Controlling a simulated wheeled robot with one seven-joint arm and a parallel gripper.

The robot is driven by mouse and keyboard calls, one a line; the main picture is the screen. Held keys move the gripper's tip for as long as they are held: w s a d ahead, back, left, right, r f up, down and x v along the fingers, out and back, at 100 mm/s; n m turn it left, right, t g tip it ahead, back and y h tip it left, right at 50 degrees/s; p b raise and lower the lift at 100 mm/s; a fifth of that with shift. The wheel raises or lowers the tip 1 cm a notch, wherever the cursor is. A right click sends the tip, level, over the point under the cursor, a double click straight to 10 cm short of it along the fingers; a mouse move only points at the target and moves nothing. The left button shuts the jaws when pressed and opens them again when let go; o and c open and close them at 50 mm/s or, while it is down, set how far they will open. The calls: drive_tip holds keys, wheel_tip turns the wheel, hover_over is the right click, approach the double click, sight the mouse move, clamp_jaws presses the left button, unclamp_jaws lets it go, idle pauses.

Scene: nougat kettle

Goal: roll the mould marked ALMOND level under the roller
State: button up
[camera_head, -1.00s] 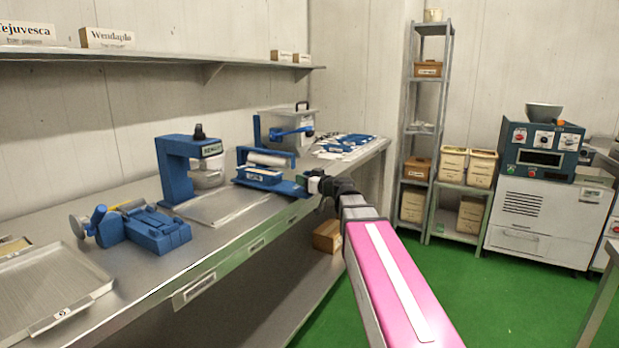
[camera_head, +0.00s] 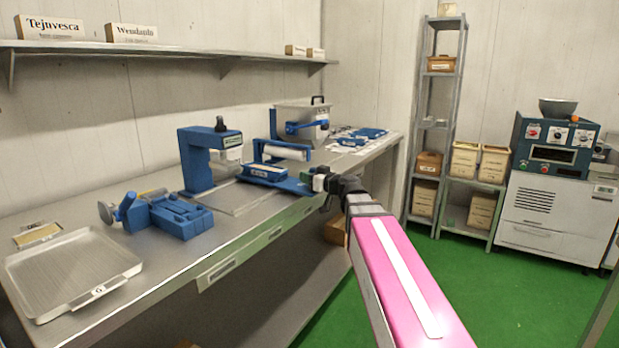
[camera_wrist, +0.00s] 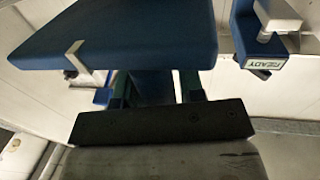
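A blue mould (camera_head: 263,173) with a pale top and a small white label lies on the blue bed of the roller stand (camera_head: 292,186); its label is too small to read. The white roller (camera_head: 284,156) is just above and behind it, in a blue frame. My gripper (camera_head: 318,181) is at the right end of that bed. In the wrist view its two dark fingers (camera_wrist: 155,88) stand apart with a dark blue part between them; I cannot tell whether they grip it. A broad blue slab (camera_wrist: 120,38) fills the upper left there.
A blue press (camera_head: 197,160) and a blue clamp-like device (camera_head: 177,213) stand left on the steel bench. A metal tray (camera_head: 75,268) lies at the near left. Green floor (camera_head: 480,285) is clear at right.

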drive_tip(key=shift+o, duration=0.9)
drive_tip(key=v, duration=1)
drive_tip(key=shift+s+d, duration=0.25)
drive_tip(key=shift+s, duration=0.05)
drive_tip(key=s+a+f+m+g+h, duration=0.15)
drive_tip(key=f+g, duration=0.25)
drive_tip(key=f, duration=0.7)
drive_tip(key=s+f+m+g+h, duration=0.2)
drive_tip(key=s+f+g+h, duration=0.1)
drive_tip(key=f, duration=0.8)
drive_tip(key=s+d+f+m+g+h, duration=0.2)
drive_tip(key=s+d+f+g+h, duration=0.1)
drive_tip(key=f, duration=0.5)
drive_tip(key=s+d+f+m+g+h, duration=0.3)
drive_tip(key=s+f+h, duration=0.1)
drive_tip(key=s+f, duration=0.3)
drive_tip(key=shift+f+h, duration=0.35)
drive_tip(key=shift+f, duration=0.6)
